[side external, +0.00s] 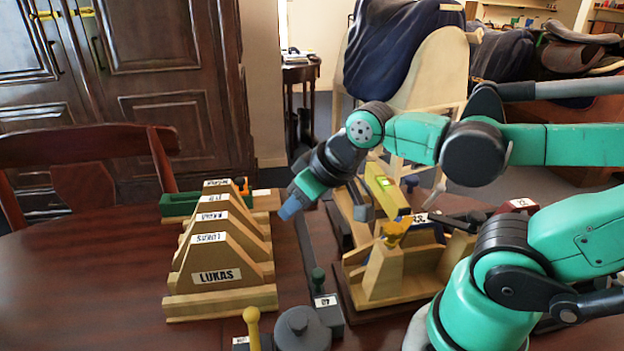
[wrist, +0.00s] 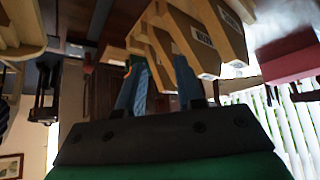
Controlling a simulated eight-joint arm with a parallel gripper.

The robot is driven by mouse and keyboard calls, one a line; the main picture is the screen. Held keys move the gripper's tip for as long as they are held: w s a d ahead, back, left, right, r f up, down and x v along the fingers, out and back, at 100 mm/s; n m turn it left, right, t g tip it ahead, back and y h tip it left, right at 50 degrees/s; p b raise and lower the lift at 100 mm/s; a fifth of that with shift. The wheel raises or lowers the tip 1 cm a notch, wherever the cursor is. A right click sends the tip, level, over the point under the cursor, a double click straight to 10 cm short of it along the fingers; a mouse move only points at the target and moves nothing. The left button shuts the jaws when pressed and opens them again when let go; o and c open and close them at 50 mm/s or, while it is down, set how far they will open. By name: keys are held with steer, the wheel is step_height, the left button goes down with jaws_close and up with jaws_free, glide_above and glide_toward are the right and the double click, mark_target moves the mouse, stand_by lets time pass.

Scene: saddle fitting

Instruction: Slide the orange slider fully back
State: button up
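A small orange piece (side external: 244,187), which looks like the orange slider, shows in the side external view at the right end of a low green block (side external: 180,204). The block is partly hidden behind the wooden wedges, so the slider's track cannot be made out. My gripper (side external: 289,208) hangs above the table to the right of the orange piece, apart from it, pointing down and left. In the wrist view my gripper's two blue fingers (wrist: 160,85) stand apart with no object clearly held between them. A tiny orange patch shows near the left finger, too small to identify.
Several wooden wedges labelled LUKAS (side external: 217,277) stand in a row left of my gripper. A wooden fixture with a yellow knob (side external: 393,232) stands to the right. A grey round part (side external: 302,328) and a yellow-topped lever (side external: 252,325) are in front. The table's left side is clear.

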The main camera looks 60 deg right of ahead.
steer(key=o, duration=0.3)
steer(key=w+r, duration=0.1)
steer(key=w, duration=0.1)
steer(key=shift+w+d+r, duration=0.3)
steer(key=shift+d+r, duration=0.05)
steer(key=shift+o, duration=0.2)
steer(key=g, duration=0.3)
glide_above(240, 179)
steer(key=s, duration=0.2)
step_height(240, 179, down, 5)
steer(key=shift+s+r, duration=0.1)
steer(key=shift+s, duration=0.05)
steer(key=shift+t, duration=0.3)
steer(key=shift+x, duration=2.4)
jaws_close()
steer(key=shift+s, duration=0.1)
